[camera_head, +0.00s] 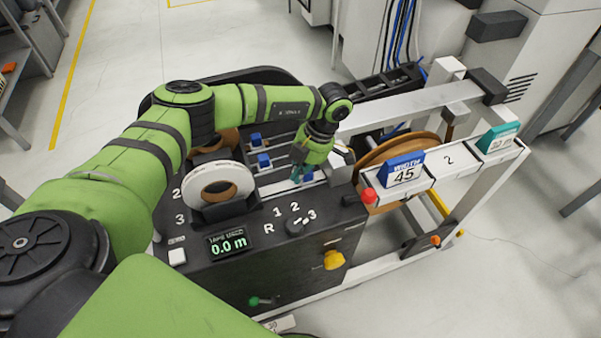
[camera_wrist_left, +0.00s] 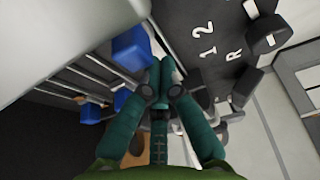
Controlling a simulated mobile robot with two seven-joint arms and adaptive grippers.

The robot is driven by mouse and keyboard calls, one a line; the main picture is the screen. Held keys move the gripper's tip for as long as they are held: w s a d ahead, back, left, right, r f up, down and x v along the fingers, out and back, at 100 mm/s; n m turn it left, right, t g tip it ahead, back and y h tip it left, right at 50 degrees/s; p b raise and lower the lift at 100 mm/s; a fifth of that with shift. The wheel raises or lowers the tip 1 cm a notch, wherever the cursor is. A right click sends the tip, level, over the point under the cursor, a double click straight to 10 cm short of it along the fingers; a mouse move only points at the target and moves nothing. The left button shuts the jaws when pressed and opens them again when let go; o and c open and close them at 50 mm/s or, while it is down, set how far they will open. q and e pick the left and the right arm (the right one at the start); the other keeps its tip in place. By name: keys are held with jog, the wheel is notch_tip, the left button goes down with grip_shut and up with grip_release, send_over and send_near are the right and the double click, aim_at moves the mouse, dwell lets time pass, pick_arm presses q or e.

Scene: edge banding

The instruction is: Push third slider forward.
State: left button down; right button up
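The sliders are small blue blocks on pale rails across the machine top. In the head view, one blue slider (camera_head: 256,140) is at the back and a second blue slider (camera_head: 264,160) is in front of it. The third, nearest the numbered panel, is mostly hidden by my left gripper (camera_head: 299,175). In the left wrist view, a large blue slider (camera_wrist_left: 132,48) stands just left of the teal fingertips of my left gripper (camera_wrist_left: 161,66). The fingertips are together with nothing seen between them; I cannot tell whether they touch that block. My right gripper is not in view.
A white tape roll (camera_head: 219,184) stands left of the sliders. A rotary knob (camera_head: 296,227), a red button (camera_head: 369,195) and a "0.0 m" display (camera_head: 228,242) are near the front. A blue "WIDTH 45" sign (camera_head: 402,169) stands to the right.

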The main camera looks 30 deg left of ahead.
aim_at(311, 172)
pick_arm(q)
jog(key=shift+w+d+r, duration=0.15)
jog(key=shift+w, duration=0.05)
jog(key=shift+r, duration=0.15)
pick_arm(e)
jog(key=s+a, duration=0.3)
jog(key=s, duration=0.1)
pick_arm(q)
jog(key=p+v, duration=0.5)
jog(key=v, duration=0.4)
jog(key=shift+r, duration=0.25)
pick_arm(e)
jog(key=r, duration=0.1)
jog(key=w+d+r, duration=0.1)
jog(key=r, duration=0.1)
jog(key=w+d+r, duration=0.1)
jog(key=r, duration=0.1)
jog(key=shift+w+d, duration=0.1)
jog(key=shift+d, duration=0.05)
pick_arm(q)
jog(key=shift+s, duration=0.1)
